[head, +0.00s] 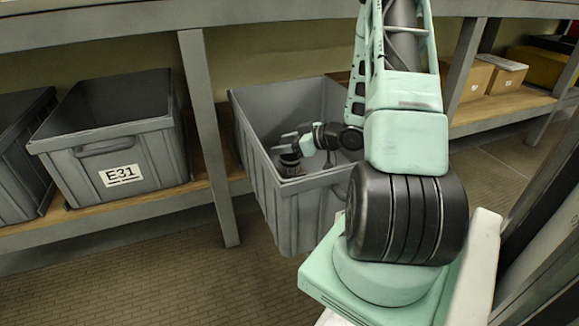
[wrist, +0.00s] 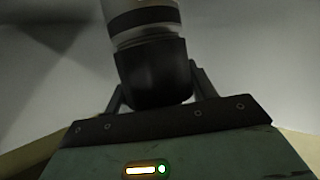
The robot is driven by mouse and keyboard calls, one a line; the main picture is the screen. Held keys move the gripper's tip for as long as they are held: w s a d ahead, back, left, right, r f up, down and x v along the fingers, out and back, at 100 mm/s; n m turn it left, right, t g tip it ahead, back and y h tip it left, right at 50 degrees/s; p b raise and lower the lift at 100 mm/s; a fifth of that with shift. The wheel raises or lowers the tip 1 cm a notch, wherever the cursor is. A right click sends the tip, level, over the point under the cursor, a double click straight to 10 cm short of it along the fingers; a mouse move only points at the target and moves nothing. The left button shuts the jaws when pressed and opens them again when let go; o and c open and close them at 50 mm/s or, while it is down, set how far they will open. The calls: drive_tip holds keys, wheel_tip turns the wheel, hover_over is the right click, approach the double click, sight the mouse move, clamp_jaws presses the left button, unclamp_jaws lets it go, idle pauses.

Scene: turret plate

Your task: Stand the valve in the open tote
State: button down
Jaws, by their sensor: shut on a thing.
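The valve (wrist: 152,68) fills the top middle of the wrist view as a dark cylinder with a paler section and a dark band above. My gripper (wrist: 156,88) is shut on it, one finger on each side. In the head view my gripper (head: 287,146) is inside the open grey tote (head: 283,212), near its front left. A small dark part of the valve (head: 289,162) shows below the fingers there, close to the tote's front wall. The valve's lower end is hidden, so I cannot tell whether it touches the tote floor.
A grey tote labelled E31 (head: 120,160) stands on the shelf to the left, with another dark grey tote (head: 22,150) beyond it. A shelf post (head: 207,135) stands left of the open tote. Cardboard boxes (head: 500,75) sit on the right shelf.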

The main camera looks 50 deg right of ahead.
sight(286, 159)
drive_tip(key=shift+f+b, duration=1.1)
drive_tip(key=shift+f, duration=1.4)
drive_tip(key=shift+f, duration=0.2)
drive_tip(key=shift+c, duration=2.4)
unclamp_jaws()
drive_tip(key=shift+r, duration=0.2)
drive_tip(key=p+v, duration=0.3)
drive_tip(key=v, duration=0.3)
drive_tip(key=shift+s+d+r, duration=0.1)
drive_tip(key=shift+s+r, duration=0.1)
drive_tip(key=shift+s, duration=0.5)
